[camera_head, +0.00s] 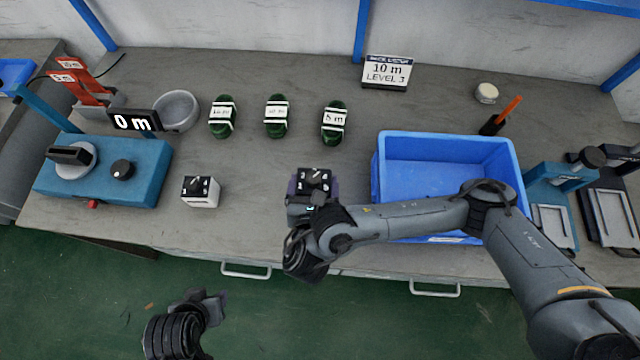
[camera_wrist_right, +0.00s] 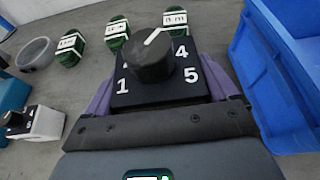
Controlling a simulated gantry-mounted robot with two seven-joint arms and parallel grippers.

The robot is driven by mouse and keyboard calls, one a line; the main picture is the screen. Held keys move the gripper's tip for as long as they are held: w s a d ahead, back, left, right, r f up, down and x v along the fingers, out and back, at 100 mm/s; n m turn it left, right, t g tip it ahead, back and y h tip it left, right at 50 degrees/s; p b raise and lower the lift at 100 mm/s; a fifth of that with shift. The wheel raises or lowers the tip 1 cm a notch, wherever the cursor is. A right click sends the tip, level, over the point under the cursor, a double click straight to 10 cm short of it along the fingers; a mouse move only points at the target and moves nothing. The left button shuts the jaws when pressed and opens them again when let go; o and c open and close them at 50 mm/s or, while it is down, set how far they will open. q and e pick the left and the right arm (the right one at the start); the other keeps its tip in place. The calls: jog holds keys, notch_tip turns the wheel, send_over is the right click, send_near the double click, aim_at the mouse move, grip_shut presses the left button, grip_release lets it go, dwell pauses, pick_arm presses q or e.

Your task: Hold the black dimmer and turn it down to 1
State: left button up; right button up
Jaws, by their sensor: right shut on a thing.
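The black dimmer (camera_head: 314,180) is between the fingers of my right gripper (camera_head: 313,190), which is shut on it, near the front of the table. In the right wrist view the dimmer's black face (camera_wrist_right: 160,92) shows the digits 1, 4 and 5; other digits are hidden behind the knob. Its round black knob (camera_wrist_right: 148,60) has a white mark pointing to the upper right, away from the 1. My left gripper (camera_head: 207,302) is empty, low at the front left, off the table and apart from the dimmer; its jaw opening is unclear.
A white dimmer with a black top (camera_head: 200,191) stands left. A blue bin (camera_head: 445,139) is close on the right. Several green coils (camera_head: 277,116) lie behind. A teal machine (camera_head: 140,180) and "0 m" display (camera_head: 134,121) stand far left. Bare table lies between both dimmers.

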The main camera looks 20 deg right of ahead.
aim_at(299, 183)
jog(key=shift+w+a, duration=0.45)
jog(key=shift+a, duration=0.3)
jog(key=shift+w+a, duration=0.45)
jog(key=shift+a, duration=0.3)
jog(key=shift+w+a+b, duration=0.3)
jog(key=shift+w+a, duration=0.15)
jog(key=shift+a, duration=0.3)
jog(key=shift+w+a+b, duration=0.3)
jog(key=shift+w+a, duration=0.1)
jog(key=shift+a, duration=0.4)
jog(key=shift+w+a+b, duration=0.3)
jog(key=shift+w+a, duration=0.15)
jog(key=shift+a, duration=0.3)
jog(key=shift+f, duration=0.1)
